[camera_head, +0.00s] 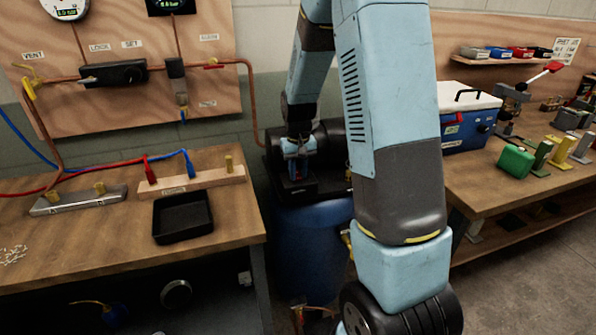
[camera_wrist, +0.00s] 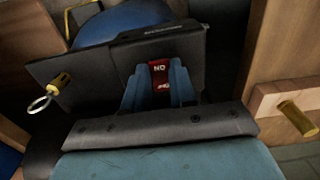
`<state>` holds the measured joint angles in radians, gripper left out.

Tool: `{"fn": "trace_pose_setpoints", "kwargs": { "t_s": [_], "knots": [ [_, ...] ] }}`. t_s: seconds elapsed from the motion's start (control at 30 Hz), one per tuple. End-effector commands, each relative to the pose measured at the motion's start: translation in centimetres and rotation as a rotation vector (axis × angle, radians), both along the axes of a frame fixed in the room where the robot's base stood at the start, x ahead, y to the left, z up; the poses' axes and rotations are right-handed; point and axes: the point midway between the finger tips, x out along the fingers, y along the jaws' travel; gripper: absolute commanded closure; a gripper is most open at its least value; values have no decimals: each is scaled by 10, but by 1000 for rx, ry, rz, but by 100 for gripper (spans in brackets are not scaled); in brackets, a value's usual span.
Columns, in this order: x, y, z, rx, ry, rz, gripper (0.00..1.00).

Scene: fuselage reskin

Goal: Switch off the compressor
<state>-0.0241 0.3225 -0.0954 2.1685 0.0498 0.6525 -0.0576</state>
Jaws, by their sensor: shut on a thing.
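The compressor (camera_head: 312,245) is a blue tank with a black motor and housing on top, standing between the two benches. A red switch (camera_wrist: 161,80) with white lettering sits on its black box (camera_wrist: 190,45). My gripper (camera_head: 297,172) is down at that box on top of the compressor. In the wrist view my gripper (camera_wrist: 160,72) has one blue finger at each side of the red switch and is shut on it. The fingers hide the sides of the switch. In the head view my gripper covers the switch.
The left bench (camera_head: 110,230) holds a black tray (camera_head: 183,217), a wooden block with pegs and blue and red hoses. A gauge panel (camera_head: 130,70) is on the wall above. The right bench holds a blue cooler (camera_head: 465,125) and a green block (camera_head: 515,162). A brass valve with a ring (camera_wrist: 50,92) is near my gripper.

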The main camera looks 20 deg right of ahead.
Motion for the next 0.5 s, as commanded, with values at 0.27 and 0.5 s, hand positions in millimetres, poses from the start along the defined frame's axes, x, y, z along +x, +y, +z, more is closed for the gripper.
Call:
{"fn": "trace_pose_setpoints", "kwargs": {
  "t_s": [0.27,0.5],
  "knots": [
    [4,0,0,4,92,0,100],
    [8,0,1,10,223,1,100]
  ]
}}
